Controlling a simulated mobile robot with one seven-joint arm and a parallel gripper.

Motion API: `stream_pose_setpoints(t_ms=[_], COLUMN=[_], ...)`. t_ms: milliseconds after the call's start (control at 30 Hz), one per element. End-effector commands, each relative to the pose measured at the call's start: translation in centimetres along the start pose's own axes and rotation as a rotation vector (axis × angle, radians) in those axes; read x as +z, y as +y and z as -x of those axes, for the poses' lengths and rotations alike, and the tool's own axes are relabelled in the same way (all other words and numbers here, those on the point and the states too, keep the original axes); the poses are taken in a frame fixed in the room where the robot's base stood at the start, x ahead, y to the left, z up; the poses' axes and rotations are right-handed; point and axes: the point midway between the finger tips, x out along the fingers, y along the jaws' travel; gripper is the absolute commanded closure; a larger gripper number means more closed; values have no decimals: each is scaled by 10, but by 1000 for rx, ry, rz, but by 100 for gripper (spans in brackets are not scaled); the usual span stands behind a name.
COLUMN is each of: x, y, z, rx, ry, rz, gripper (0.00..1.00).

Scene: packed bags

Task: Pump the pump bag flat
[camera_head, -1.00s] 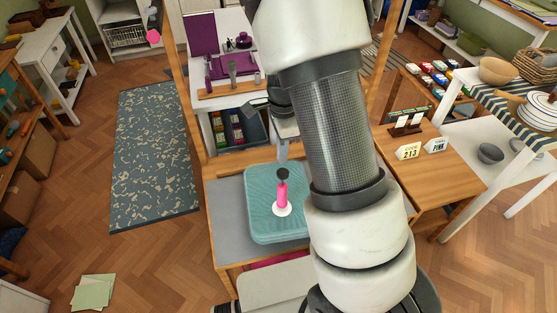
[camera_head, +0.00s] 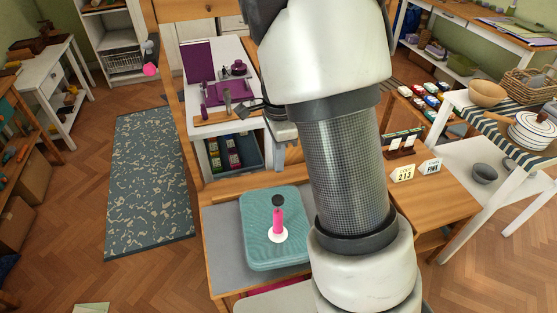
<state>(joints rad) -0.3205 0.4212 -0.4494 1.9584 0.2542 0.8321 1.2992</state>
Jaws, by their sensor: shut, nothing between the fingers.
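The pump bag (camera_head: 258,256) is a teal, rounded, rectangular bag lying on the grey top of a low wooden table. A pink pump (camera_head: 277,222) with a dark round knob (camera_head: 278,200) stands upright on it, on a white disc (camera_head: 278,236). The knob stands clear of the pink body. My gripper (camera_head: 252,108) is dark, partly hidden behind my white and grey arm, and appears beyond the bag, apart from it. It is shut and empty. My arm covers the area just right of the bag.
Behind the bag stands a white unit with purple items (camera_head: 222,92) and a bin of bottles (camera_head: 230,155). A patterned rug (camera_head: 150,185) lies on open floor at left.

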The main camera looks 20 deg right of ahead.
Motion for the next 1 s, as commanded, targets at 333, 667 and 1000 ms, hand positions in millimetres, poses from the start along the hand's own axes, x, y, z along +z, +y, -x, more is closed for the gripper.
stream_pose_setpoints(t_ms=[333, 667, 1000], x=[0, 0, 12], y=[0, 1, 4], z=[0, -2, -28], rx=[0, -4, -42], ry=[0, 9, 80], rz=[0, 76, 779], gripper=[100, 100, 100])
